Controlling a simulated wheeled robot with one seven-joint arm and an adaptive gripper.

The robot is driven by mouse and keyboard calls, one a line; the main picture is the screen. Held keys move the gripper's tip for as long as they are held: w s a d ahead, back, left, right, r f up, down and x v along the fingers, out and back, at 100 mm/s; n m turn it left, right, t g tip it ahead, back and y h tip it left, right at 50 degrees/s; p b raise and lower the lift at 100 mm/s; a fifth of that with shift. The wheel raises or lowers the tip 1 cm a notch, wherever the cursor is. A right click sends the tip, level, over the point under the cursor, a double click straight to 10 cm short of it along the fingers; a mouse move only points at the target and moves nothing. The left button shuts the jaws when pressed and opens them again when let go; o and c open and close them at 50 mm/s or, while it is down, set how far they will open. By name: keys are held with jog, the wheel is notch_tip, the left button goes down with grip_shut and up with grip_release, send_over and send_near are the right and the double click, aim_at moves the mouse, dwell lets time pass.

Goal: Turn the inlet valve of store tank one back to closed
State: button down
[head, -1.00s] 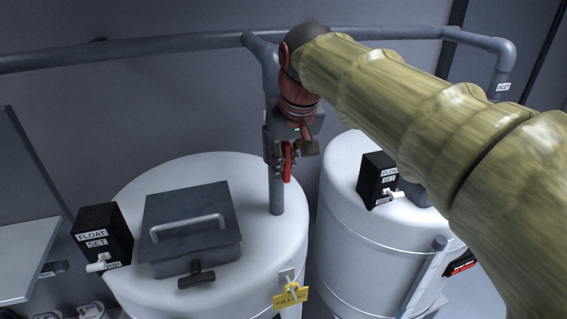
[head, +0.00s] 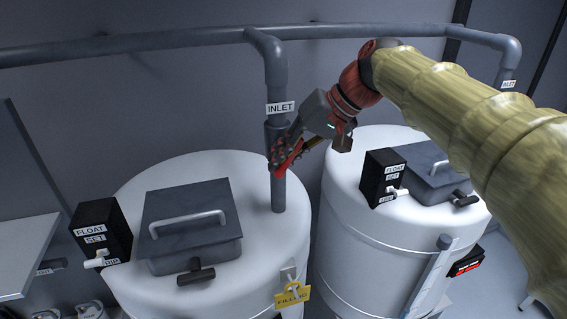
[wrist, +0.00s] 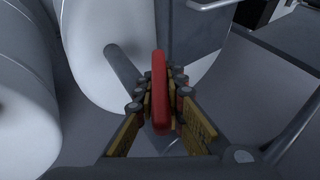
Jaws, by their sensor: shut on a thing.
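The inlet valve's red lever handle (head: 289,158) is on the grey vertical inlet pipe (head: 277,190) above the left white tank (head: 265,230). An INLET label (head: 280,107) is on the pipe just above the valve. My gripper (head: 288,150) comes in from the right and is shut on the handle, which slants across the pipe in the head view. In the wrist view the red handle (wrist: 159,90) stands between the fingers (wrist: 160,92), with the pipe (wrist: 122,65) to its left. The fingers and handle hide part of the valve body.
An overhead pipe (head: 150,42) runs behind.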

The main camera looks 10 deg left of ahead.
jog(key=shift+s+a+r+m+g+y+b, duration=0.15)
jog(key=shift+m+g+y+b, duration=0.4)
jog(key=shift+y+b, duration=0.95)
jog(key=shift+w+a+r+m+g+y+b, duration=0.15)
jog(key=shift+m+g+y+b, duration=0.4)
jog(key=shift+y+b, duration=1)
jog(key=shift+s+r+m+g+y+b, duration=0.15)
jog(key=shift+r+m+g+y+b, duration=0.4)
jog(key=shift+y+b, duration=0.95)
jog(key=shift+f+y, duration=0.25)
jog(key=c, duration=1.8)
grip_release()
jog(key=shift+c, duration=0.2)
jog(key=w+d, duration=0.2)
jog(key=d, duration=1)
jog(key=shift+r, duration=0.2)
